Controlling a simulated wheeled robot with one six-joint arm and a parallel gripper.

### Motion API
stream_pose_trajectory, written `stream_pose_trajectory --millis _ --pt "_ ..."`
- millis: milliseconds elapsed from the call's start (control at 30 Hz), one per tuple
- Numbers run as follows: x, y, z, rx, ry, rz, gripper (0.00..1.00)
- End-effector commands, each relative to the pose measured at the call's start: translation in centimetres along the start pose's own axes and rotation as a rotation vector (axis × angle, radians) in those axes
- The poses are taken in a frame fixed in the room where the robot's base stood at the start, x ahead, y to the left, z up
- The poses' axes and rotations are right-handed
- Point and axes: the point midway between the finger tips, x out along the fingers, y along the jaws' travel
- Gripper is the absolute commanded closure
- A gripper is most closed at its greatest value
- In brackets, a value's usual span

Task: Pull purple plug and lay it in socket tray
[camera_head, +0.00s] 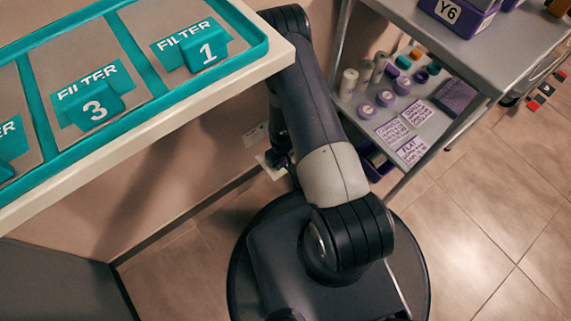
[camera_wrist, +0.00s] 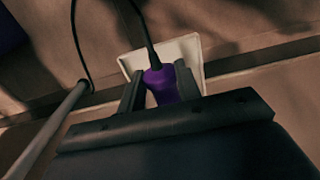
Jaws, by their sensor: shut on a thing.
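In the wrist view the purple plug (camera_wrist: 161,87) sits between the two dark fingers of my gripper (camera_wrist: 158,84), which is shut on it. A black cable runs up from the plug. A white wall plate (camera_wrist: 188,48) is right behind the plug; I cannot tell whether the plug is still seated in it. In the head view my gripper (camera_head: 280,160) is low by the wall, mostly hidden by my arm, next to a white plate (camera_head: 268,167). The plug is not clear there. I cannot make out a socket tray for certain.
A counter with a teal filter tray (camera_head: 150,72) overhangs at upper left. A metal cart (camera_head: 477,65) with bottles and labels on its lower shelf stands close right of my arm. A grey pole (camera_wrist: 50,125) is left in the wrist view. Tiled floor is open at right.

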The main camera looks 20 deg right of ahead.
Motion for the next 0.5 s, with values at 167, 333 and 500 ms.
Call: stream_pose_trajectory --millis 167,333,500 --pt "1.0 0.0 -0.5 0.0 -0.001 0.0 0.9" --pt "1.8 0.0 -0.6 0.0 0.0 0.0 0.9" --pt "2.3 0.0 -0.6 0.0 0.0 0.0 0.9"
